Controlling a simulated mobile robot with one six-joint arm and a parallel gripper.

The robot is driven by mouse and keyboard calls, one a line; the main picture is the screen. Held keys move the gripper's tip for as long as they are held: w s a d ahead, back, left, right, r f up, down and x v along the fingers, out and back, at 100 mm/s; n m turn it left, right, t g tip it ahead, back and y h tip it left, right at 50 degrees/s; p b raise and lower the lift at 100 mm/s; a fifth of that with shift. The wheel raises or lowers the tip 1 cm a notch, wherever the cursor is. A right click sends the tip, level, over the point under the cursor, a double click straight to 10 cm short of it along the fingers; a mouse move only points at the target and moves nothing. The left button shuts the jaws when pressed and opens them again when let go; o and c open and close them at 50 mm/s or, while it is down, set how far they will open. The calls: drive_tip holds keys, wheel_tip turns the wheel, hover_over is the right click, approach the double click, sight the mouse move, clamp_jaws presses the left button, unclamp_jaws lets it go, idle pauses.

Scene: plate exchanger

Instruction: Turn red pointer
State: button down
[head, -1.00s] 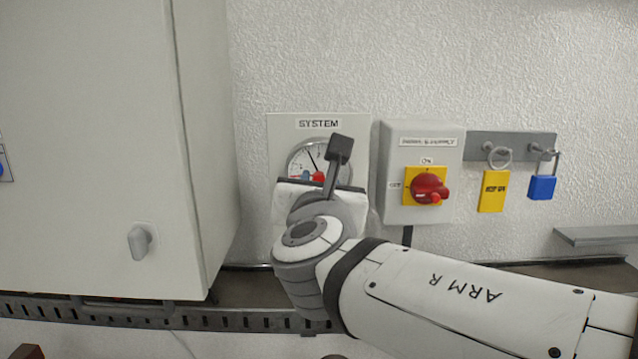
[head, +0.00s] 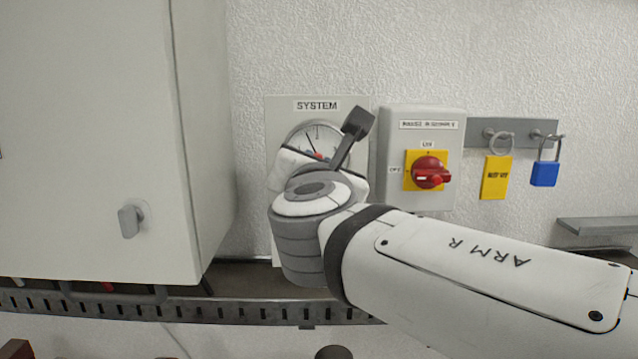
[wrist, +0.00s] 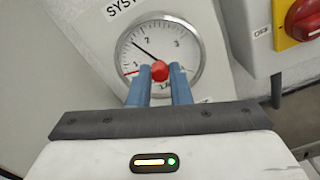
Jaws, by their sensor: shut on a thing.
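The round white gauge (wrist: 185,45) sits on a panel labelled SYSTEM (head: 317,106). Its black needle (wrist: 143,49) points up and left in the wrist view, between 1 and 2. The red knob (wrist: 160,70) of the red pointer is at the middle of the dial. A short red mark (wrist: 131,73) shows at the dial's left edge near 1. My gripper (wrist: 159,82) is shut on the red knob, with a blue finger on each side of it. In the head view my wrist hides the lower part of the gauge (head: 323,132).
A grey box with a red rotary switch (head: 431,172) on a yellow plate is close to the right. Beyond it hang a yellow tag (head: 496,178) and a blue padlock (head: 544,173). A large cabinet (head: 100,130) stands at left.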

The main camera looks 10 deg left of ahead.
drive_tip(key=m+b, duration=1)
drive_tip(key=b, duration=0.2)
drive_tip(key=shift+f, duration=0.1)
idle(0.4)
drive_tip(key=c, duration=1.3)
unclamp_jaws()
drive_tip(key=shift+c, duration=0.2)
